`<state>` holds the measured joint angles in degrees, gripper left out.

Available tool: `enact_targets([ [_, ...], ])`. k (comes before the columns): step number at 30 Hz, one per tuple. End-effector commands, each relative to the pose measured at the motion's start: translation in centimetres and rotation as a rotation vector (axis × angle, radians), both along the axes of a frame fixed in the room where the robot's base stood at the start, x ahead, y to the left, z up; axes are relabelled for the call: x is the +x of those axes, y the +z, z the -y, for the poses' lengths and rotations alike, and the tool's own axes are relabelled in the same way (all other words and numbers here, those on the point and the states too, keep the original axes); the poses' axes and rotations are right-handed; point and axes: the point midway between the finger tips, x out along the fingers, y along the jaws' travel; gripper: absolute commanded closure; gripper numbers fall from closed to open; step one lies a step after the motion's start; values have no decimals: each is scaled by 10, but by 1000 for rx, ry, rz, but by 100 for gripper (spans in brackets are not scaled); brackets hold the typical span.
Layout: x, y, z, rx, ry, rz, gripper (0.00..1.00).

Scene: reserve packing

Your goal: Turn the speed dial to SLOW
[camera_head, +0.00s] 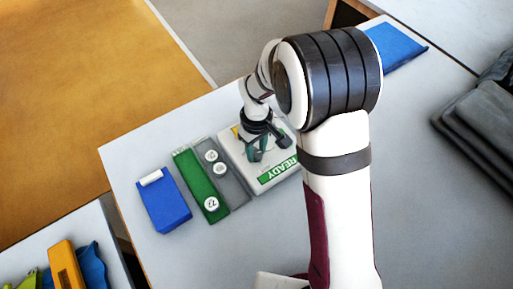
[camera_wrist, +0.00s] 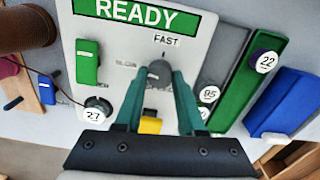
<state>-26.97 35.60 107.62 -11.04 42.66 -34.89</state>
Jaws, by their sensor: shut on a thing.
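The white control panel (camera_wrist: 200,42) has a green READY sign, and it also shows in the head view (camera_head: 236,163). The grey speed dial (camera_wrist: 159,72) sits mid-panel, with a FAST label (camera_wrist: 167,40) above it. A smaller label (camera_wrist: 125,63) to its left is too blurred to read for certain. My gripper (camera_wrist: 160,82) has its teal fingers closed on the dial, one on each side. In the head view my gripper (camera_head: 255,155) reaches down onto the panel, and the dial is hidden there. Which way the dial points is hard to tell.
The panel also bears a green switch (camera_wrist: 87,60) and a yellow button (camera_wrist: 150,124). A disc marked 27 (camera_wrist: 97,109) lies near its edge. Beside the panel are a grey tray (camera_head: 233,188), a green tray (camera_head: 190,178) and a blue box (camera_head: 166,203). The table right of my arm has free room.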

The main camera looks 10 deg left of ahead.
Motion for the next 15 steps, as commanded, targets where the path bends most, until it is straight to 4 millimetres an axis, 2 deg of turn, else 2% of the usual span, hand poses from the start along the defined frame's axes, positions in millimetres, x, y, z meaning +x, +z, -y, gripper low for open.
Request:
enact_targets([
  [6,-1,0,0,-1,103,-3,100],
  [15,-1,0,1,-2,168,-4,100],
])
